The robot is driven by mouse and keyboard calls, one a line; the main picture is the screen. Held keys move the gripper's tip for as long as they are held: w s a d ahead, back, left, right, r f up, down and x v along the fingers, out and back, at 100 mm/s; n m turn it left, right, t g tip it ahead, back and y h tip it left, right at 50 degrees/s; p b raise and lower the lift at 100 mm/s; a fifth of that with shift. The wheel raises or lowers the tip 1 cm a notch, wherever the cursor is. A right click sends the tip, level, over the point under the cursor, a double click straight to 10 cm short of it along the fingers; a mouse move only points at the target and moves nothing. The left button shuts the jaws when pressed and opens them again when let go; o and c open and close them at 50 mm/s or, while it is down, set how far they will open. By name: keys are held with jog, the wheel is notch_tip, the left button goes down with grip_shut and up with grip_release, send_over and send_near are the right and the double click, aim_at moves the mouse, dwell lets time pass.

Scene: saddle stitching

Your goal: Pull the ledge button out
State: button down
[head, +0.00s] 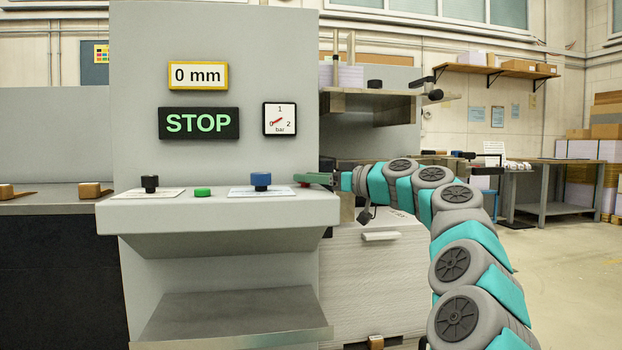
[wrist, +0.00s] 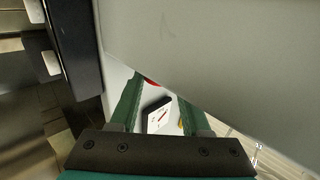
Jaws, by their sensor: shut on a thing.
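The grey ledge (head: 218,215) juts from the front of the machine. My gripper (head: 304,180) is at the ledge's right end, its green fingers reaching left just above the top. In the wrist view, my gripper (wrist: 158,90) has its fingers on either side of a small red button (wrist: 152,83), and it is shut on it. Only a sliver of the red shows. A grey panel covers the fingertips and most of the button.
A black knob (head: 150,183), a green button (head: 202,192) and a blue knob (head: 261,181) stand on the ledge left of my gripper. Above are a STOP display (head: 199,123), a 0 mm display (head: 198,75) and a pressure gauge (head: 279,119). Open floor lies at right.

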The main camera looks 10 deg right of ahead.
jog(key=shift+r, duration=0.5)
jog(key=shift+c, duration=1.8)
grip_release()
jog(key=b+v, duration=0.1)
jog(key=v, duration=0.6)
jog(key=shift+s+d, duration=0.3)
jog(key=shift+s, duration=0.05)
